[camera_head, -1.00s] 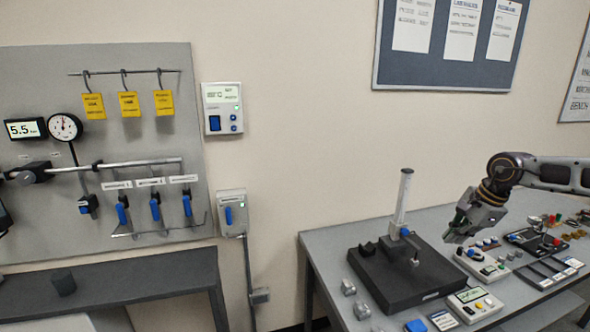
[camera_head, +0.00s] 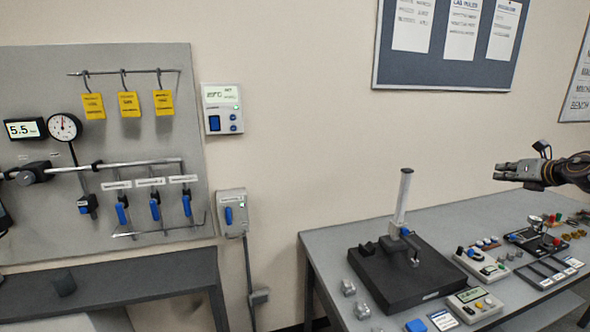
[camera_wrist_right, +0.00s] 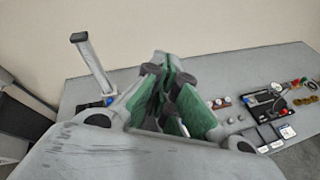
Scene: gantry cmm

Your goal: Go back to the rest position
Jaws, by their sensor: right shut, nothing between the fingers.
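My right gripper (camera_head: 516,171) is at the right of the head view, raised above the bench (camera_head: 325,258) and pointing left. It is clear of everything on the bench. In the right wrist view its green-padded fingers (camera_wrist_right: 165,95) are together with nothing between them. My left gripper is not in the head view.
A black gantry base (camera_head: 410,275) with an upright grey column (camera_head: 403,200) stands on the bench. A control box (camera_head: 480,264), a display unit (camera_head: 475,304) and a black tray (camera_head: 535,242) lie to its right. A wall panel (camera_head: 50,100) with valves is at left.

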